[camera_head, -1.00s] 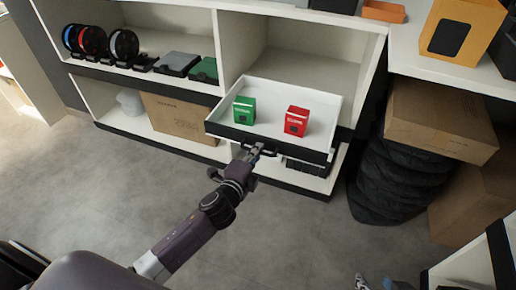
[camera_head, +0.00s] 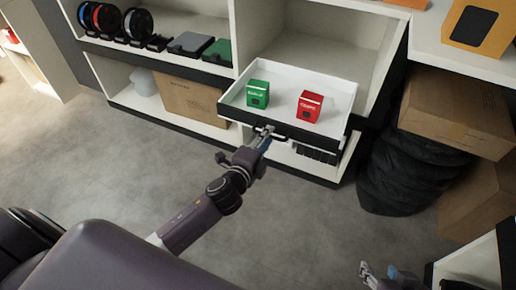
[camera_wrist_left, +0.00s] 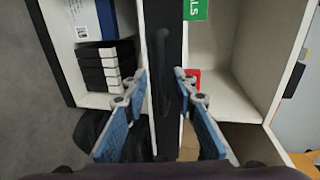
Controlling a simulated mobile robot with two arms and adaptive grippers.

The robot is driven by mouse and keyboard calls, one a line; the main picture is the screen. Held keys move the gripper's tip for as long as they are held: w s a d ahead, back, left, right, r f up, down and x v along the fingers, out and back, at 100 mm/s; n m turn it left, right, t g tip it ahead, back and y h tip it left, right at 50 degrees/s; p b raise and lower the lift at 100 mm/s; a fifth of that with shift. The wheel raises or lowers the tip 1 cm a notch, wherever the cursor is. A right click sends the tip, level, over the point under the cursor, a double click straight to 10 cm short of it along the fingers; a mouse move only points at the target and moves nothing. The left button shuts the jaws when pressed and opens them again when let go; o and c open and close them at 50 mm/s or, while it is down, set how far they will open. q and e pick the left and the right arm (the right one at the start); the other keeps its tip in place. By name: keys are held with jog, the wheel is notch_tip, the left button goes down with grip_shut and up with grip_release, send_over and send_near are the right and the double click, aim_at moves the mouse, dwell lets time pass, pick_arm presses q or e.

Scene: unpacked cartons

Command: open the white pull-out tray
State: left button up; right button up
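The white pull-out tray (camera_head: 283,92) with a black front is slid out from the middle shelf. A green box (camera_head: 257,94) and a red box (camera_head: 309,106) stand in it. Its dark handle (camera_head: 288,138) is on the front; in the left wrist view the handle (camera_wrist_left: 163,75) lies between my fingers. My left gripper (camera_head: 265,137) is at the handle. In the left wrist view the fingers of my left gripper (camera_wrist_left: 160,75) are apart, with visible gaps beside the handle. My right gripper (camera_head: 384,275) is open and empty at the lower right, far from the tray.
Spools (camera_head: 105,18) and flat dark cases stand on the shelf at the left. A cardboard carton (camera_head: 190,98) is on the lower shelf. Another carton (camera_head: 455,110) rests above a dark bundle (camera_head: 405,175) at the right. The grey floor before the tray is clear.

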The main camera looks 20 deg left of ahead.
pick_arm(q)
jog(key=v, duration=1)
jog(key=shift+s, duration=0.25)
